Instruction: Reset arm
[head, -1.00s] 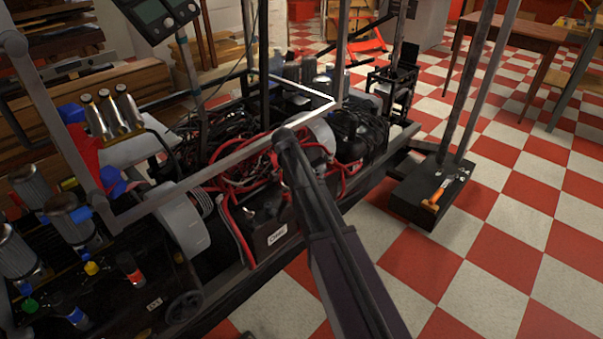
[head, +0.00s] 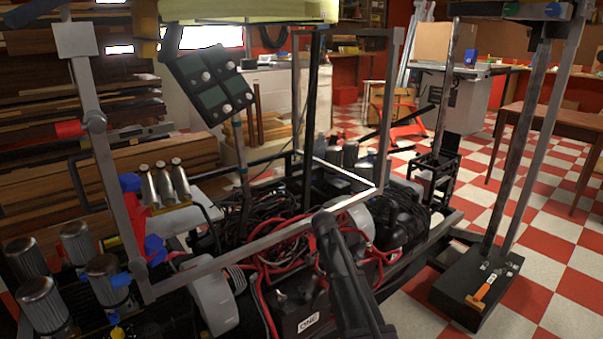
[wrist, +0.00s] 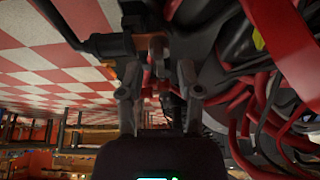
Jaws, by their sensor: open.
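My gripper (wrist: 158,75) shows in the wrist view with its two grey fingers apart and a gap between them. I see nothing clearly held, though dark machine parts fill the background behind the gap. Red hoses (wrist: 262,110) lie close on the right of the fingers, but I cannot tell whether they touch. In the head view my dark arm reaches up from the bottom edge in front of the cable-filled machine; my gripper cannot be made out there.
A metal frame (head: 255,236) surrounds red hoses (head: 285,248) and black cables. A control panel (head: 210,88) stands above. A black base (head: 455,290) carries upright posts and an orange-handled tool (head: 483,288). Checkered floor (head: 545,260) is open at the right.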

